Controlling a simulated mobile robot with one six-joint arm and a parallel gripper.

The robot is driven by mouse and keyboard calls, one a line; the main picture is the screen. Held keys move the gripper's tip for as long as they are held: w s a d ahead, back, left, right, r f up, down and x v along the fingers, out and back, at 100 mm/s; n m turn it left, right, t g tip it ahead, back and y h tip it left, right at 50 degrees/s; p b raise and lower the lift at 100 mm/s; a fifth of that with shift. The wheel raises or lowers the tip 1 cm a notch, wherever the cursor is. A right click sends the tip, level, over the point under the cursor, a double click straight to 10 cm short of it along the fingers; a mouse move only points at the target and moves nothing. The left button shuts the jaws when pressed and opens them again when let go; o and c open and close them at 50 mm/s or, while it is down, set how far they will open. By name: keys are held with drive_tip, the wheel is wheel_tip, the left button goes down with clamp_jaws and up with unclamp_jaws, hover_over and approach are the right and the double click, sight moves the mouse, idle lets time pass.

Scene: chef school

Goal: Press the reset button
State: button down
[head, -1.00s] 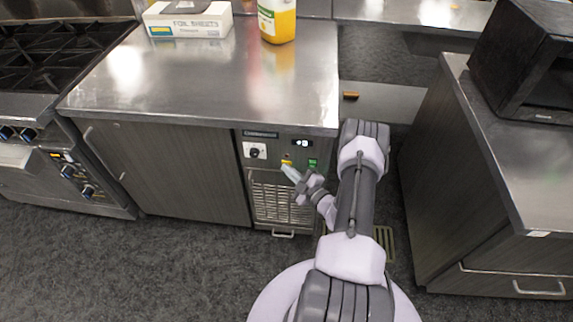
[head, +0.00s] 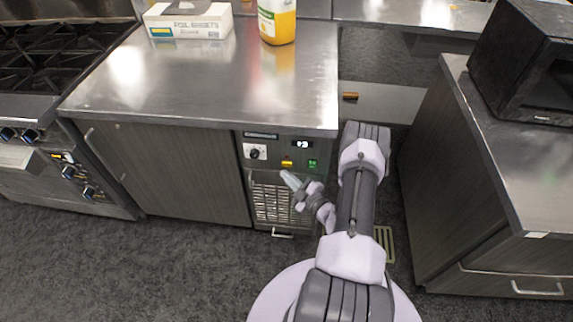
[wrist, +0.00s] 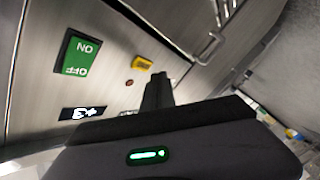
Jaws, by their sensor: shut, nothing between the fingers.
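The control panel on the counter's front holds a small yellow button (head: 287,163), left of a green switch (head: 312,163). In the wrist view the yellow button (wrist: 142,63) carries dark marks too small to read, and a small red dot (wrist: 129,82) sits beside it. The green switch (wrist: 76,55) is large there. My gripper (head: 289,179) is shut and empty, its tip just below the yellow button in the head view. In the wrist view my gripper (wrist: 158,88) points up toward the panel near the yellow button. Contact cannot be seen.
A lit display (head: 301,144) and a black knob (head: 254,153) sit above on the panel. A vent grille (head: 272,200) lies below it. A stove (head: 60,60) stands left, and a counter (head: 530,190) with a dark oven (head: 525,60) stands right. The floor in front is clear.

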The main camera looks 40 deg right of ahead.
drive_tip(key=s+a+p, duration=0.1)
drive_tip(key=s+a, duration=0.1)
drive_tip(key=a, duration=0.1)
drive_tip(key=shift+s+a, duration=0.1)
drive_tip(key=shift+s, duration=0.25)
idle(0.5)
